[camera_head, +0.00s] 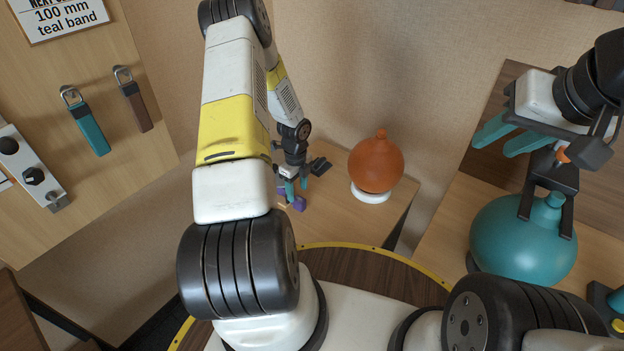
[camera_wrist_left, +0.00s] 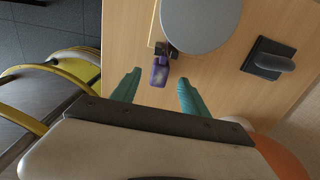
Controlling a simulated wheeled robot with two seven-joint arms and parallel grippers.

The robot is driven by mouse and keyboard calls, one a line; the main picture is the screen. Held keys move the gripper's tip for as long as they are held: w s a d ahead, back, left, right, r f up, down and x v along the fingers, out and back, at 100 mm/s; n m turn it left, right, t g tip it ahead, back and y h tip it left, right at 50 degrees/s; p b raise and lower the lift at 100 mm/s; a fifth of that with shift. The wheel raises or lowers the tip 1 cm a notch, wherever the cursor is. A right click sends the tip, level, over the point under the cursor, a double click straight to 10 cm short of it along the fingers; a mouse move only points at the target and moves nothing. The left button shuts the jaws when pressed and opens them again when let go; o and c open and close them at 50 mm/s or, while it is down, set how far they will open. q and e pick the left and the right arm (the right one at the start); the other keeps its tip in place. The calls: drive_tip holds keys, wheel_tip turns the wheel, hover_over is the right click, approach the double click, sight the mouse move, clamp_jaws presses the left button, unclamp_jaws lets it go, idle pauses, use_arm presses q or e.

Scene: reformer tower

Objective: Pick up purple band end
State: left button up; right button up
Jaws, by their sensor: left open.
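The purple band end (camera_wrist_left: 160,72) hangs from a small dark clip beside a round grey disc in the left wrist view. In the head view my left gripper (camera_head: 297,187) points down at the purple band (camera_head: 298,204), which is partly hidden by the gripper and arm. My right gripper (camera_head: 508,138) is at the right, its teal fingers apart and empty, above the teal ball.
An orange ball (camera_head: 376,165) on a white base stands right of my left gripper. A teal ball (camera_head: 524,240) sits at the right. Teal (camera_head: 90,130) and brown (camera_head: 136,106) bands hang on the left board.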

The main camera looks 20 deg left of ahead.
sight(298, 198)
use_arm(q)
wheel_tip(298, 198, down, 6)
drive_tip(key=shift+f, duration=0.15)
drive_tip(key=shift+c, duration=0.4)
clamp_jaws()
